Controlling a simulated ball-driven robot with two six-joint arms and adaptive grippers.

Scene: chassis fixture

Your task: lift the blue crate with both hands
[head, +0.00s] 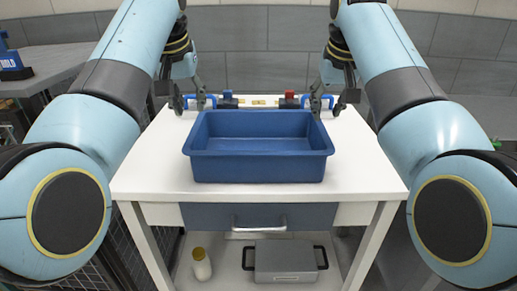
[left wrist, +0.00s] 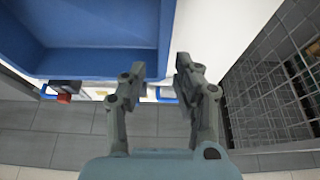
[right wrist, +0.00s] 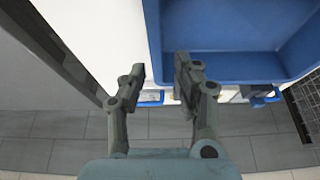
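The blue crate (head: 258,168) stands upright and empty on the white table (head: 150,180). My left gripper (head: 190,103) is by its back left corner, and my right gripper (head: 336,103) is by its back right corner. In the left wrist view the open fingers (left wrist: 158,80) point towards the crate's wall line (left wrist: 100,65), with one finger on each side of it. In the right wrist view the open fingers (right wrist: 160,80) are similarly placed near the crate's corner (right wrist: 230,72). Nothing is held. Whether a fingertip touches the crate cannot be told.
Small fittings, one blue (head: 228,101) and one red (head: 289,101), stand along the table's back edge, with blue bent pieces near both grippers. Below are a drawer (head: 300,216), a grey case (head: 285,262) and a bottle (head: 201,265). The tabletop is clear beside the crate.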

